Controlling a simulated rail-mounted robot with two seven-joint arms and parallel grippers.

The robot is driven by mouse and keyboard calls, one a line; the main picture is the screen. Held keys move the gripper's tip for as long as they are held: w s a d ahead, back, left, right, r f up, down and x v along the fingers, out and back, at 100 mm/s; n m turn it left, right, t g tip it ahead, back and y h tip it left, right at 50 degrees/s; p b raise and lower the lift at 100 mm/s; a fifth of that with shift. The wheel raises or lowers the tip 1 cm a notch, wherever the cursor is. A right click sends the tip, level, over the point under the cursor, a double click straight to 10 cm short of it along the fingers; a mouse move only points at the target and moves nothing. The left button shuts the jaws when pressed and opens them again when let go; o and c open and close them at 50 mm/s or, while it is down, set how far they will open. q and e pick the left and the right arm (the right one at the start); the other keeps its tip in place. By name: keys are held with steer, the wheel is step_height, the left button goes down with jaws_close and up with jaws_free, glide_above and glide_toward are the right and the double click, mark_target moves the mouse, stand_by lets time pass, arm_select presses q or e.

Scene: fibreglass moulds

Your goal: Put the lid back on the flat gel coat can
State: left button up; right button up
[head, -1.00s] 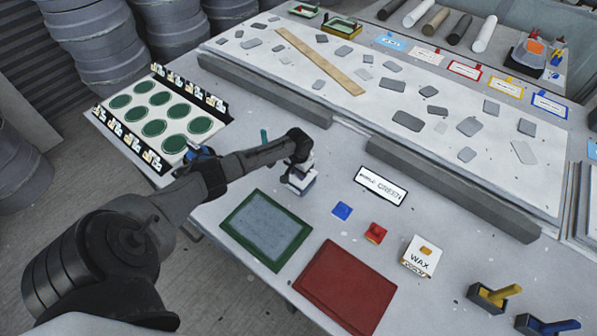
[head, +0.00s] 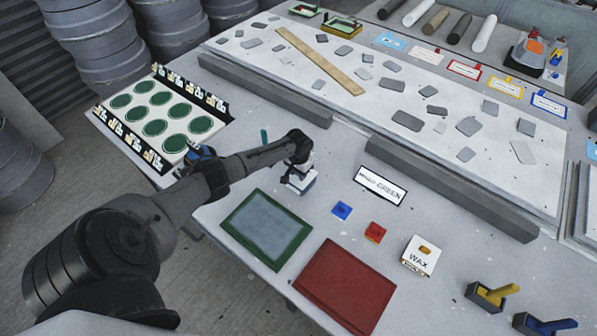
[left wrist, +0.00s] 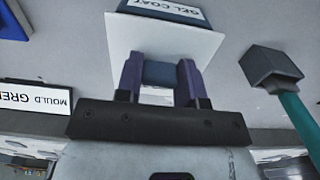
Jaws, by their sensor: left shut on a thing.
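My left gripper (left wrist: 161,85) is shut on the grey-blue knob of a white square lid (left wrist: 125,38) in the left wrist view. Past the lid's far edge is the blue gel coat can (left wrist: 190,3), with a white "GEL COAT" label. Much of the can is hidden by the lid or cut off by the frame. In the head view, my left gripper (head: 300,165) points down at the small white-and-blue can and lid, left of the middle of the table. I cannot tell whether the lid touches the can. My right gripper is not in view.
A teal-handled tool (left wrist: 288,110) with a dark block stands close by. A green-framed tray (head: 237,243), a red slab (head: 345,288), a blue block (head: 342,210), a red block (head: 375,232), a wax box (head: 420,257) and a green mould sign (head: 381,187) lie around the front.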

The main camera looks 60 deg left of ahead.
arm_select(q)
steer(key=shift+f, duration=0.15)
stand_by(0.3)
steer(key=shift+f, duration=0.35)
stand_by(0.6)
steer(key=o, duration=1.5)
steer(key=shift+r, duration=0.15)
